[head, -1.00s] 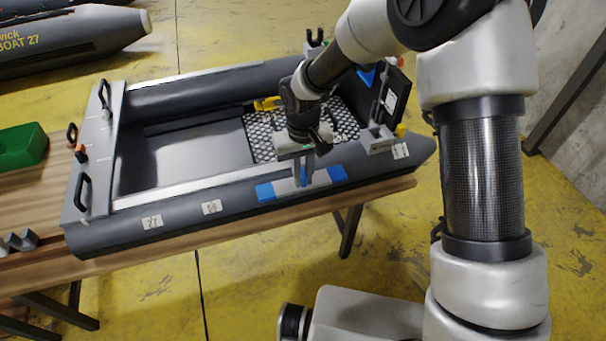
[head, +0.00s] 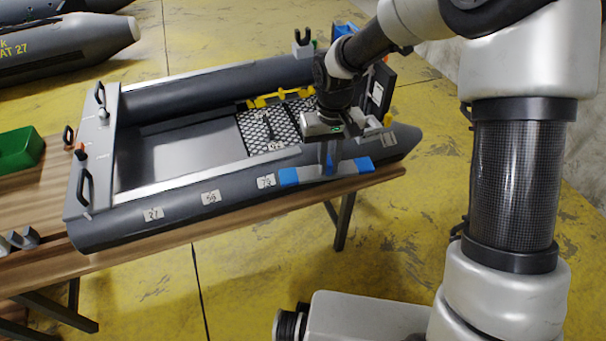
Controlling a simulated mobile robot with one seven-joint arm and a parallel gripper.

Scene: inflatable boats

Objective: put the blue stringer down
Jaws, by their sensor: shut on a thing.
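The blue stringer (head: 289,178) is a flat bar with blue showing at both ends and a grey stretch between them. It lies along the near tube of the grey inflatable boat (head: 190,222), toward the right end, just right of the tag 73 (head: 266,181). My gripper (head: 330,160) points down over the bar's middle, shut on it. The fingers partly hide that part. I cannot tell whether the bar touches the tube or hangs slightly above it.
The boat rests on a wooden table (head: 45,262). Tags 27 (head: 153,214) and 59 (head: 210,197) mark the tube to the left. A yellow part (head: 280,96) and perforated plates lie inside the boat. A green bin (head: 20,152) stands at the left.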

